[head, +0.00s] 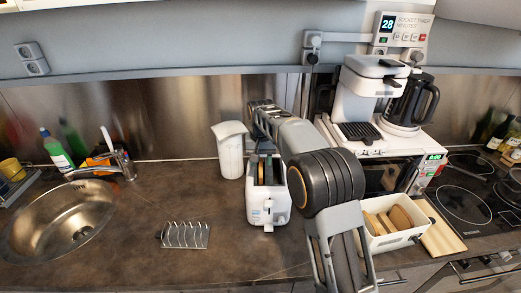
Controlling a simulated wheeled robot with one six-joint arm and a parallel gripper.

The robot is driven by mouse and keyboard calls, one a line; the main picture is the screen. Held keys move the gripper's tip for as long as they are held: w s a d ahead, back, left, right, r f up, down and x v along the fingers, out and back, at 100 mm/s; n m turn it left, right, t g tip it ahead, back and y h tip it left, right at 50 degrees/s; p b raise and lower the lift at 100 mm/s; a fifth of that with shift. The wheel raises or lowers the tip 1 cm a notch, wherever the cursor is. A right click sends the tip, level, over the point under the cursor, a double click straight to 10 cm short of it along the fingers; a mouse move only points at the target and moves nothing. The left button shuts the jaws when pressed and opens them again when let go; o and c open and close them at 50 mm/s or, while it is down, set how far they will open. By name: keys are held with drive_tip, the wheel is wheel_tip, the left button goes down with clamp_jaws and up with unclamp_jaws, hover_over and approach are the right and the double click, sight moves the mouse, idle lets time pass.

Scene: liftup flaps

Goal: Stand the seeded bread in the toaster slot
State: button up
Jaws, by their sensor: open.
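The white toaster (267,211) stands on the counter left of my arm, its slots facing up. A narrow tan strip shows at its top, but I cannot tell whether it is bread. A white bin (398,240) to the right holds several bread slices (400,217) in brown and tan. I cannot tell which one is the seeded bread. My gripper (346,284) is open, in front of the bin's left side and right of the toaster. It hides part of the bin, and its fingertips are near the bottom edge of the view.
A metal toast rack (185,235) sits left of the toaster, with clear counter around it. A white jug (231,150) stands behind the toaster. A coffee machine (362,95) stands at the back right. A wooden board (442,238) lies beside the bin, near the hob (465,203).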

wheel_tip(320, 180, up, 13)
drive_tip(key=p, duration=0.1)
drive_tip(key=shift+r, duration=0.2)
wheel_tip(320, 180, down, 7)
drive_tip(key=s+d+n, duration=0.1)
drive_tip(key=s, duration=0.1)
drive_tip(key=s+d+f+t, duration=0.1)
drive_tip(key=s+d, duration=0.4)
drive_tip(key=s, duration=0.8)
drive_tip(key=s+d+t, duration=0.3)
drive_tip(key=s+d, duration=0.2)
drive_tip(key=s, duration=0.8)
drive_tip(key=shift+s+d+f+t, duration=0.3)
drive_tip(key=shift+s+d+f, duration=0.05)
drive_tip(key=shift+d+f, duration=0.05)
